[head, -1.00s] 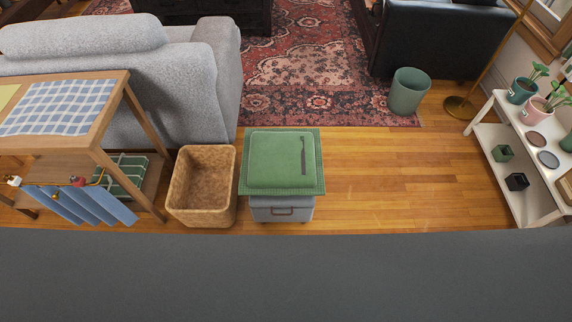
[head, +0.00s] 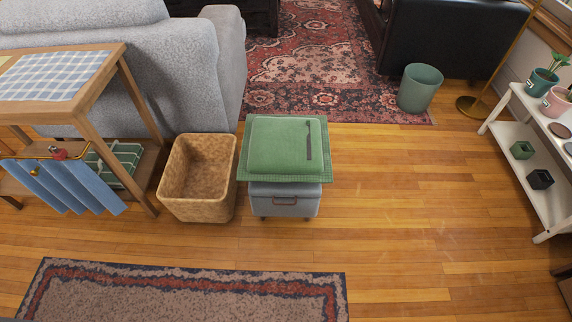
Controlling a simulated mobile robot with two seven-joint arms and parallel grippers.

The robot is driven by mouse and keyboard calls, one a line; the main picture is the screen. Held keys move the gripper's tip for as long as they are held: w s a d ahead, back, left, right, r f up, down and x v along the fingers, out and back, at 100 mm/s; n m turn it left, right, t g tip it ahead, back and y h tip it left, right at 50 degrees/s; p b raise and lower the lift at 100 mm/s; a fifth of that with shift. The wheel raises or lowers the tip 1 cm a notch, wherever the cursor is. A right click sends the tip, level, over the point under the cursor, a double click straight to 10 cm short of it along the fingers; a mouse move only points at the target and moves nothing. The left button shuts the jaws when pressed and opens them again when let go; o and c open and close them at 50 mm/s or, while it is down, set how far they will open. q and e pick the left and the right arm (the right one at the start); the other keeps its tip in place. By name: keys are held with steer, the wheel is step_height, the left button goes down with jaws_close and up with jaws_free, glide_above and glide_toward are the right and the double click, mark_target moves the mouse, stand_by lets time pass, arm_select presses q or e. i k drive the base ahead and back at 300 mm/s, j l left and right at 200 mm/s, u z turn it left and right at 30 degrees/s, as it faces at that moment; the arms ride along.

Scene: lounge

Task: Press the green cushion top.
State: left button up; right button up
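A green cushion (head: 280,146) lies on a green checked cloth (head: 328,175) on top of a grey box-like stool (head: 284,198) with a handle on its front. A thin dark object (head: 308,141) lies on the right part of the cushion top. The stool stands on the wooden floor near the middle of the head view.
A wicker basket (head: 198,180) stands close left of the stool. A wooden side table (head: 121,54) with hanging blue cloths and a grey sofa (head: 196,65) are further left. A green bin (head: 419,88) and white shelf (head: 518,117) are right. A rug (head: 185,293) lies in front. Floor right of the stool is clear.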

mark_target(282, 145)
steer(key=k, duration=0.1)
steer(key=i+z, duration=0.2)
steer(key=z, duration=0.25)
steer(key=i+j+z, duration=0.15)
steer(key=z, duration=0.35)
steer(key=i+j+z, duration=0.35)
steer(key=i+j, duration=0.2)
steer(key=j, duration=0.25)
steer(key=i+j, duration=0.35)
steer(key=j, duration=0.25)
